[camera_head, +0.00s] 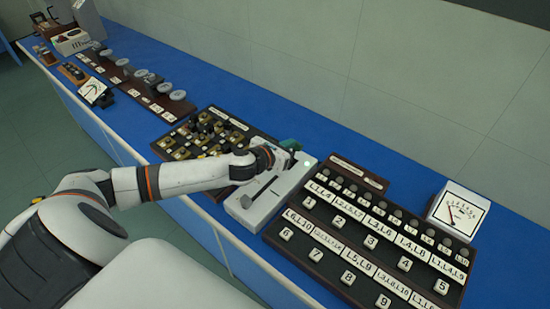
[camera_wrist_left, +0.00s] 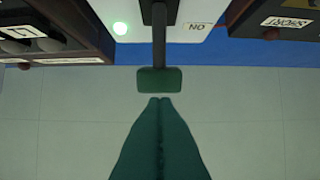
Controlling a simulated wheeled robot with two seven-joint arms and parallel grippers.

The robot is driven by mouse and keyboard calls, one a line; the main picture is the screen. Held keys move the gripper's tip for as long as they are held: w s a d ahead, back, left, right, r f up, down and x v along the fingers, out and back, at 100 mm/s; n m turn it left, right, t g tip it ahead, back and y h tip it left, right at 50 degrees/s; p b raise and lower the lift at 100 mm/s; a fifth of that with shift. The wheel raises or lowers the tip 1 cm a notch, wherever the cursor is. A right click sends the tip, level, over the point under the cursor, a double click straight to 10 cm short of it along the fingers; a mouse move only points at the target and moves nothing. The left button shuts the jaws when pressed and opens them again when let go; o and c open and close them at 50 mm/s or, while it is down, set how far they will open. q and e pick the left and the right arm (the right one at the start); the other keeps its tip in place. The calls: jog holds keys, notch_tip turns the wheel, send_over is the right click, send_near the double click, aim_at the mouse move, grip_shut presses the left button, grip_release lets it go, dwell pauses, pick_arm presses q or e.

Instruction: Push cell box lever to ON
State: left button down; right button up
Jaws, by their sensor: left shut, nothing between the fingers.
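The white cell box (camera_head: 296,182) stands on the blue bench, with a dark slot (camera_head: 262,192) along its top. The lever (camera_wrist_left: 158,50) has a dark stem and a green block handle (camera_wrist_left: 159,80), and lies beside the ON label. My left gripper (camera_wrist_left: 160,98) is shut and empty, its green fingertips right at the handle; I cannot tell whether they touch. In the head view my left gripper (camera_head: 288,147) is over the box's far end, partly hiding the lever. My right gripper is out of view.
A dark panel with numbered buttons (camera_head: 330,235) stands close right of the box, and a dial meter (camera_head: 458,212) beyond it. A dark board with brass parts (camera_head: 238,123) is close on the left. A wall (camera_head: 380,80) runs behind the bench.

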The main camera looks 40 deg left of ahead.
pick_arm(q)
jog(key=shift+w+r+p, duration=0.1)
jog(key=shift+w+p, duration=0.4)
jog(key=shift+w, duration=0.35)
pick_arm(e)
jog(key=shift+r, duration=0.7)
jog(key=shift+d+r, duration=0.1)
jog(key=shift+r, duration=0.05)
